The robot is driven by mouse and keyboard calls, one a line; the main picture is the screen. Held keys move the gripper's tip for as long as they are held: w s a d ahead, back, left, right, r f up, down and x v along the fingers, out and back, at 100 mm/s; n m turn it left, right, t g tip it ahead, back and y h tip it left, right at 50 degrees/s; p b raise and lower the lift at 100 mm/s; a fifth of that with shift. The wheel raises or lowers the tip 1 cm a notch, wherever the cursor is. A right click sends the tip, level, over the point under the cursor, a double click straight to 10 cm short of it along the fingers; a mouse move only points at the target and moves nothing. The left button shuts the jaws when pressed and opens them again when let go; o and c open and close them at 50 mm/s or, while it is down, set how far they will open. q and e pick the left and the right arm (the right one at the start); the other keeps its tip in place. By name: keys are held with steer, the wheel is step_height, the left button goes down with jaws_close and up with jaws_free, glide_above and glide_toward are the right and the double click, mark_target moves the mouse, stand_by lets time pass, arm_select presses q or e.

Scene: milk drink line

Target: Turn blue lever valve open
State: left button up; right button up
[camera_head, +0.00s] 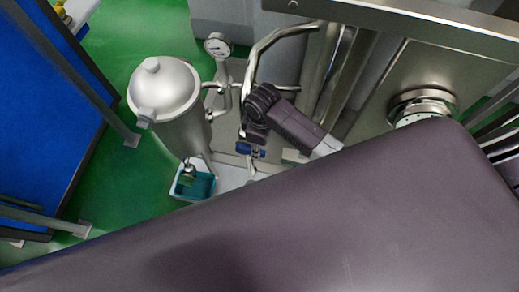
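The blue lever valve (249,150) sits low on the steel pipework, right of the steel canister. Its lever is small and partly covered, so I cannot tell how far it is turned. A dark gripper (255,138), which looks like my right one, points down just above the lever. Its forearm comes in from the right. I cannot tell whether the fingers touch the lever or whether they are open or shut. My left gripper is not in view.
A steel canister (175,105) stands left of the valve, with a pressure gauge (217,46) behind it. A teal bin (194,185) is below. Steel pipes (262,50) and a steel frame (400,18) crowd the right. My own large arm link covers the foreground. Green floor (150,30) is open at left.

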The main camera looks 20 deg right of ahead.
mark_target(250, 151)
steer(key=shift+w+d+f+n, duration=0.15)
steer(key=shift+w+d, duration=0.1)
steer(key=shift+w, duration=0.2)
steer(key=shift+w+d+f+n, duration=0.15)
steer(key=shift+w+d, duration=0.1)
steer(key=shift+w, duration=0.15)
steer(key=shift+f, duration=0.1)
step_height(250, 151, down, 7)
steer(key=shift+f, duration=0.15)
jaws_close()
